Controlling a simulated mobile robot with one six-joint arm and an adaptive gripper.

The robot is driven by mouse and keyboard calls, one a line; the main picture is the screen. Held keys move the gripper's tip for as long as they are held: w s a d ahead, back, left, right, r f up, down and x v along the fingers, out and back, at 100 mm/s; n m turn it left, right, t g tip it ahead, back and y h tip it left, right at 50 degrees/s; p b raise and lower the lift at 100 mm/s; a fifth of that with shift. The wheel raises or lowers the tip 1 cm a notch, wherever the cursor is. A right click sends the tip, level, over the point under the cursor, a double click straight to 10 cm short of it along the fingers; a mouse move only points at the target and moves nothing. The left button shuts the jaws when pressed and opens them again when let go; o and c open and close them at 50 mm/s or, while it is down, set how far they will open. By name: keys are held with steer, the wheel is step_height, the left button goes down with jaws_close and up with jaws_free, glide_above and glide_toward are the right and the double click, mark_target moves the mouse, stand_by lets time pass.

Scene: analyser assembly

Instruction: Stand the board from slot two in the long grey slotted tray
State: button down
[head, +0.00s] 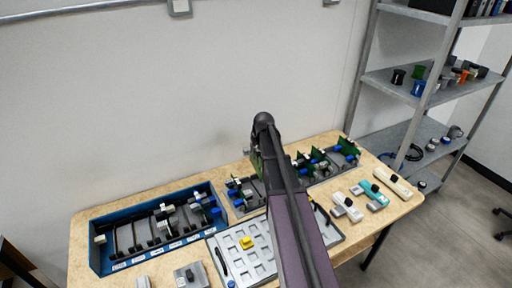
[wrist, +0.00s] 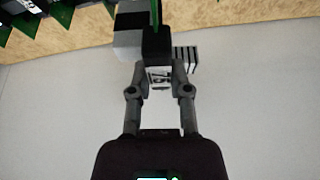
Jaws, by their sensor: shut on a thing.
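My gripper (wrist: 162,78) is shut on a small pale block with a dark printed label, part of the board (wrist: 156,12). In the wrist view the board's green edge shows above black and grey parts. In the head view a sliver of green shows beside my arm, which hides most of the board and my gripper. The long grey slotted tray (head: 321,179) lies along the back of the table, behind and to both sides of my arm. Several green boards stand in its right part. I cannot tell whether the held board touches the tray.
A blue rack (head: 101,262) with labelled slots stands at the left. A pale tray with recesses (head: 217,246) and a yellow piece (head: 247,242) lies in front. Pale and teal modules (head: 373,192) lie at the right. A metal shelf (head: 408,90) stands beyond the table.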

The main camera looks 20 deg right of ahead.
steer(key=shift+r+n, duration=0.2)
steer(key=shift+n, duration=0.5)
steer(key=shift+f, duration=0.2)
